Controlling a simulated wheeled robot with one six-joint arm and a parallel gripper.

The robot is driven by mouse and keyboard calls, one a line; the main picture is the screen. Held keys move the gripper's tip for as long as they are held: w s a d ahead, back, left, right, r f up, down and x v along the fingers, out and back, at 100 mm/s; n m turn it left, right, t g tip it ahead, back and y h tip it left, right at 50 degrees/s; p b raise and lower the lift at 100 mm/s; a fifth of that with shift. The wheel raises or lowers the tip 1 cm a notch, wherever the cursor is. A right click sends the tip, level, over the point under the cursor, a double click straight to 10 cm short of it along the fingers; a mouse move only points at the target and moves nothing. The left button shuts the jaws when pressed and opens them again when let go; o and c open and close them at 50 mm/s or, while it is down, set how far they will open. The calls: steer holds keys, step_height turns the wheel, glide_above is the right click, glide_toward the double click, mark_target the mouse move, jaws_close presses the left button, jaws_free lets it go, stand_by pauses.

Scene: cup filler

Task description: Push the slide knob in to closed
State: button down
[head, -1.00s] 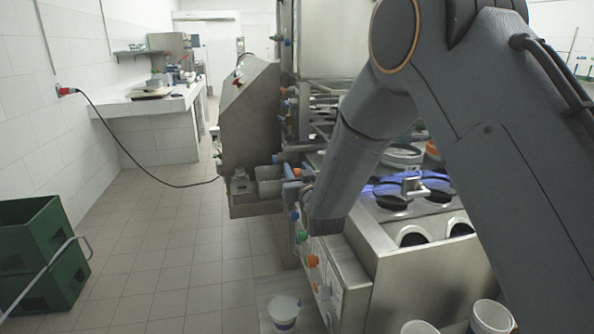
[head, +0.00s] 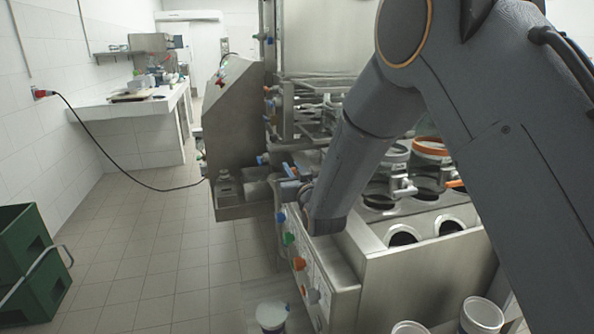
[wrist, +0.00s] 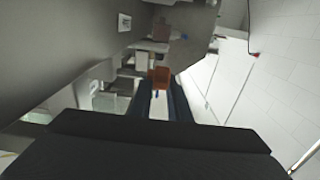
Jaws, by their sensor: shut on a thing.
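My gripper (wrist: 160,108) shows in the wrist view as two dark fingers close together, pointing away from the camera. An orange-brown block (wrist: 160,76), which looks like the slide knob, sits at the fingertips, and the fingers are shut on it. A small blue spot shows between the fingers below it. In the head view my arm hides the gripper and the held knob. How far in the slide stands cannot be told.
The steel filler's front panel carries a green knob (head: 288,238), an orange knob (head: 299,263) and others. Cup holders with an orange ring (head: 430,146) are on its top. A white bucket (head: 271,315) stands on the floor; green crates (head: 32,265) are at left. The tiled aisle is clear.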

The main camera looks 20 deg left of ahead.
steer(key=c, duration=1.7)
jaws_free()
steer(key=shift+o, duration=0.2)
steer(key=b+v, duration=0.1)
steer(key=v, duration=0.6)
steer(key=shift+s+d, duration=0.25)
steer(key=shift+s, duration=0.05)
